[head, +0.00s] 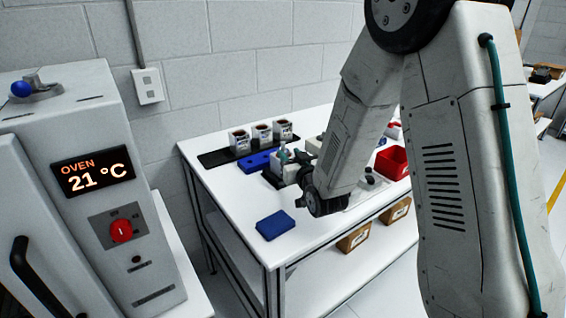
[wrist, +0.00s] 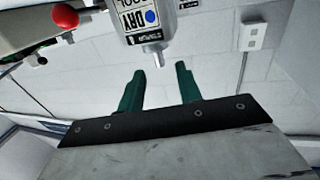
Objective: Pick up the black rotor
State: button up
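I cannot pick out the black rotor for certain. A small dark part (head: 370,179) shows on the table just right of my forearm in the head view, but it is too small to identify. In the wrist view my gripper (wrist: 160,80) is open, with two green fingers apart and nothing between them. A grey nozzle of a white device with a label reading DRY (wrist: 138,18) shows just beyond the fingertips. In the head view my wrist hangs over the white table (head: 235,190), and my arm hides part of the tabletop.
An oven (head: 92,170) reading 21 °C stands at left. On the table are white containers (head: 239,141) on a black mat, a blue tray (head: 256,162), a blue block (head: 275,225) near the front edge and a red bin (head: 392,162). Cardboard boxes (head: 355,238) sit on the lower shelf.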

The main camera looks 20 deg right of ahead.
aim_at(284, 147)
jog(key=w, duration=0.7)
jog(key=shift+a, duration=0.2)
grip_shut()
dwell(1.1)
